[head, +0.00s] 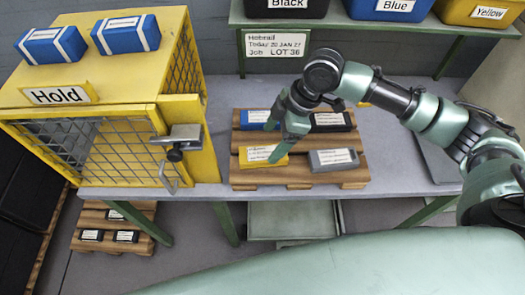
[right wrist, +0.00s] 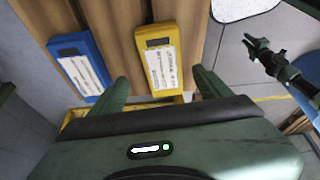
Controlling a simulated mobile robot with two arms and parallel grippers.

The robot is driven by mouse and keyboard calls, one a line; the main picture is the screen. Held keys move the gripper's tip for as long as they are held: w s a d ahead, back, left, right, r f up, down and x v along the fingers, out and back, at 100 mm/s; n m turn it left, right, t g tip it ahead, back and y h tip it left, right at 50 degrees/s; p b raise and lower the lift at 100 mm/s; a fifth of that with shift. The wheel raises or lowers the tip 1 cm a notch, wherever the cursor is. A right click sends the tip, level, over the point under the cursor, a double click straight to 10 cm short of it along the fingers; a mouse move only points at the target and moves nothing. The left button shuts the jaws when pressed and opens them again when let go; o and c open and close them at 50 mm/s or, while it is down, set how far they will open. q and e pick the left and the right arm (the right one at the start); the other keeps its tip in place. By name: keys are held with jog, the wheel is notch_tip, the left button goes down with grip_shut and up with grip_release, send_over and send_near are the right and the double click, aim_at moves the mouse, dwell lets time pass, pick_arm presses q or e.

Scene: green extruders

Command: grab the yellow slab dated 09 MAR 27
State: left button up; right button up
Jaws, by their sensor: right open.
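A yellow slab (head: 258,154) with a white label lies on the front left of a wooden pallet (head: 297,180) on the table. Its label is too small to read in the head view. My right gripper (head: 276,132) is over the pallet's left side, partly covering this slab. In the right wrist view, a yellow slab (right wrist: 161,52) with a white label lies ahead between the open fingers (right wrist: 160,78); the fingers hold nothing. Its date cannot be read. A dark jointed part (right wrist: 268,58) at the right of the wrist view looks like my left gripper; its jaws are unclear.
The pallet also bears a blue slab (head: 256,119), a black slab (head: 329,121) and a grey slab (head: 334,159). A yellow Hold cage (head: 200,130) stands left of it. A shelf (head: 240,15) with bins is behind.

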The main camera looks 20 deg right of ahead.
aim_at(263, 153)
jog(key=x, duration=0.2)
jog(key=p+x, duration=0.1)
jog(key=x, duration=0.1)
jog(key=shift+s+a+r, duration=0.1)
jog(key=shift+s, duration=0.2)
jog(key=shift+w+a+f, duration=0.1)
jog(key=shift+f, duration=0.3)
jog(key=c, duration=1.5)
grip_shut()
pick_arm(q)
jog(key=shift+w+r, duration=0.25)
jog(key=shift+r, duration=0.4)
